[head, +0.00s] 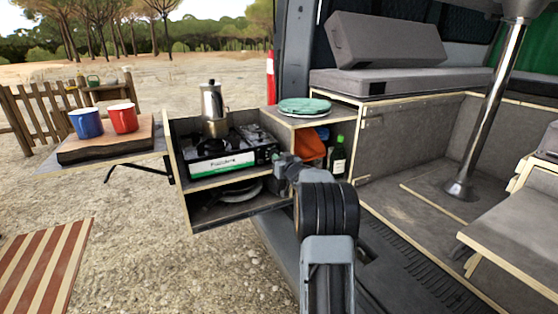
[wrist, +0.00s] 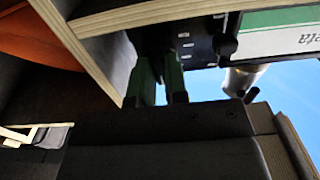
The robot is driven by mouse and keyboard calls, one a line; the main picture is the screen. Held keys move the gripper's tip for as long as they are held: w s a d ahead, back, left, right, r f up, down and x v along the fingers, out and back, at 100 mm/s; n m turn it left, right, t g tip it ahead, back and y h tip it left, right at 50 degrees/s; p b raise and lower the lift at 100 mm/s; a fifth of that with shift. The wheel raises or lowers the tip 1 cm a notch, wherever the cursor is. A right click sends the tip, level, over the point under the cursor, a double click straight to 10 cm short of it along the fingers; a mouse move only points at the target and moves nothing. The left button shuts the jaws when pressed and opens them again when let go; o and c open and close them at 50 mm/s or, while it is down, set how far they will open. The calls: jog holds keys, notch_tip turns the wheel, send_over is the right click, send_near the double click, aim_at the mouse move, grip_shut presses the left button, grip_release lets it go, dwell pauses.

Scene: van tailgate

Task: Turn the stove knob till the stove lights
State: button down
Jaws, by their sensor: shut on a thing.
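The camping stove (head: 232,161) sits in a wooden pull-out box, with a white and green label on its black front. A metal moka pot (head: 213,108) stands on it. My gripper (head: 283,160) is at the right end of the stove front. In the wrist view, which looks upside down, my gripper's two greenish fingers (wrist: 161,84) reach to the black front of the stove (wrist: 197,38). They are shut on what seems to be the stove knob, mostly hidden between them.
A wooden box edge (wrist: 75,40) runs close beside my fingers. Blue (head: 86,123) and red mugs (head: 123,118) stand at left.

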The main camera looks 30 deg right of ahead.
jog(key=shift+n, duration=0.3)
jog(key=n+b, duration=1.2)
jog(key=n, duration=1.1)
jog(key=shift+d+r+n+b, duration=0.1)
jog(key=shift+n+b, duration=0.2)
dwell(0.3)
jog(key=c, duration=1.1)
grip_release()
jog(key=shift+c, duration=0.2)
jog(key=s+a+p, duration=0.1)
jog(key=s+a, duration=0.1)
jog(key=s, duration=1.1)
jog(key=shift+s, duration=0.35)
